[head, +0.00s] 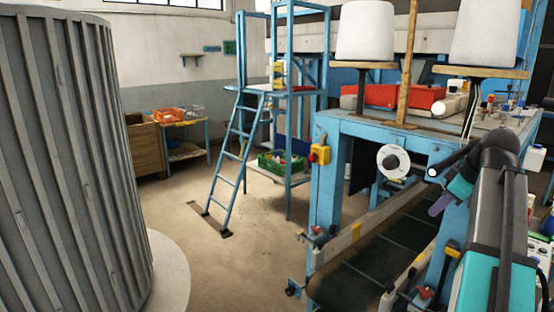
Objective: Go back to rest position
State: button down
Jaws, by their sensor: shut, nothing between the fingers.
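My arm rises at the right of the head view, with dark grey links and teal joint caps. It is folded, and its end points down and left in front of the blue machine frame. My gripper (440,205) appears as a small purple-grey tip below the teal cap. It is shut, with nothing seen in it. It is small in the picture, and its fingers are hard to tell apart. It hangs above the right side of the dark green conveyor belt (385,245), apart from it as far as I can see.
A blue sewing machine frame (327,185) with a yellow-and-red switch (319,154) stands close by. White thread cones (365,32) and a red box (400,96) sit above. A large ribbed grey cylinder (70,170) fills the left. A blue ladder (238,150) stands behind open floor (200,270).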

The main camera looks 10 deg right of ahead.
jog(key=w+a+f+n+g+y+b, duration=0.1)
jog(key=a+f+g, duration=0.1)
jog(key=a+f, duration=0.75)
jog(key=w+a+f+g+y, duration=0.15)
jog(key=a+f, duration=0.35)
jog(key=f, duration=1)
jog(key=w+a+f+n+g+y+b, duration=0.1)
jog(key=a+f+g, duration=0.1)
jog(key=a+f, duration=0.8)
jog(key=s+a+f+g, duration=0.1)
jog(key=s+a+f, duration=0.2)
jog(key=f, duration=0.4)
jog(key=s+a+f+g, duration=0.1)
jog(key=s+a+f, duration=0.25)
jog(key=f, duration=0.45)
jog(key=s+a+f+g, duration=0.2)
jog(key=s+f, duration=0.1)
jog(key=f, duration=0.4)
jog(key=s+a+f+m+g+h, duration=0.1)
jog(key=s+f+m, duration=0.3)
jog(key=s+f, duration=0.5)
jog(key=s+a+f+m+g+h+b, duration=0.1)
jog(key=s+a+f+m+h, duration=0.2)
jog(key=s+f, duration=0.6)
jog(key=s+m, duration=0.1)
jog(key=s, duration=0.5)
jog(key=shift+a+m, duration=0.2)
jog(key=shift+m, duration=0.2)
